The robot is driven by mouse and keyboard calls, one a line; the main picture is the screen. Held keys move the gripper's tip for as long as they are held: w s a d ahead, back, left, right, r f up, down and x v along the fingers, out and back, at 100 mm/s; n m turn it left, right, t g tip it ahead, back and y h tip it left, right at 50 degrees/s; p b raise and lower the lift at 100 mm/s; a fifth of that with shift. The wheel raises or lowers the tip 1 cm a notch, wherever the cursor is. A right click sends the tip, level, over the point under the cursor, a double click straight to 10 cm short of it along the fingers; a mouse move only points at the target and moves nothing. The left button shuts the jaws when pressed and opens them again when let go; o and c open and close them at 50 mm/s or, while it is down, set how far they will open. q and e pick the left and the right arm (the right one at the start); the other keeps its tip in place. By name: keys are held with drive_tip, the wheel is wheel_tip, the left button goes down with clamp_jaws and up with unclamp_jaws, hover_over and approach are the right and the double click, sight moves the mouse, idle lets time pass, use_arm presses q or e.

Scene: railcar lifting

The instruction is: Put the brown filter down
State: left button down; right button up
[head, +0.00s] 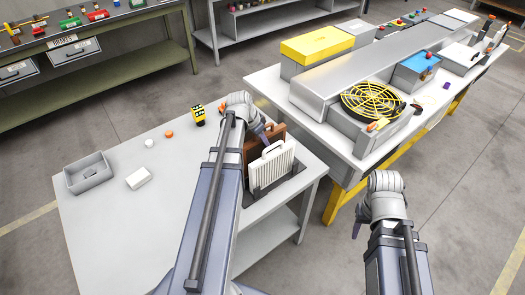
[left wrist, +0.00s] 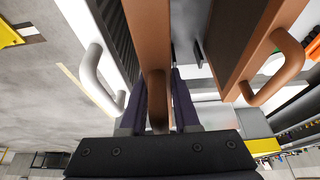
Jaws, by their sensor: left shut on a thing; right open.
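My left gripper (head: 266,132) is over the rack on the near table. In the left wrist view its fingers (left wrist: 158,102) are shut on the handle of a brown filter (left wrist: 148,35). The brown filter (head: 278,131) shows in the head view behind the white one, partly hidden by my arm. A white pleated filter (head: 270,168) stands upright in the dark grey rack (head: 284,182). A second brown panel with a loop handle (left wrist: 250,45) shows to the right in the left wrist view. I cannot tell whether the held filter touches the rack's bottom. My right gripper (head: 357,229) is open and empty.
The near table (head: 150,230) also holds a grey bin (head: 88,174), a white block (head: 139,178), small knobs and a yellow-black device (head: 198,115). A second table holds a long grey unit with a yellow-guarded fan (head: 371,101). The table's front left is clear.

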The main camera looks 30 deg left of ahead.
sight(262, 146)
use_arm(q)
drive_tip(key=shift+f+b, duration=1.8)
drive_tip(key=shift+f, duration=0.25)
drive_tip(key=c, duration=0.6)
unclamp_jaws()
drive_tip(key=shift+r, duration=0.1)
drive_tip(key=shift+c, duration=0.2)
drive_tip(key=shift+p+v, duration=0.65)
drive_tip(key=shift+v, duration=0.2)
drive_tip(key=p+v, duration=1)
drive_tip(key=shift+s+r, duration=0.15)
drive_tip(key=shift+r, duration=0.15)
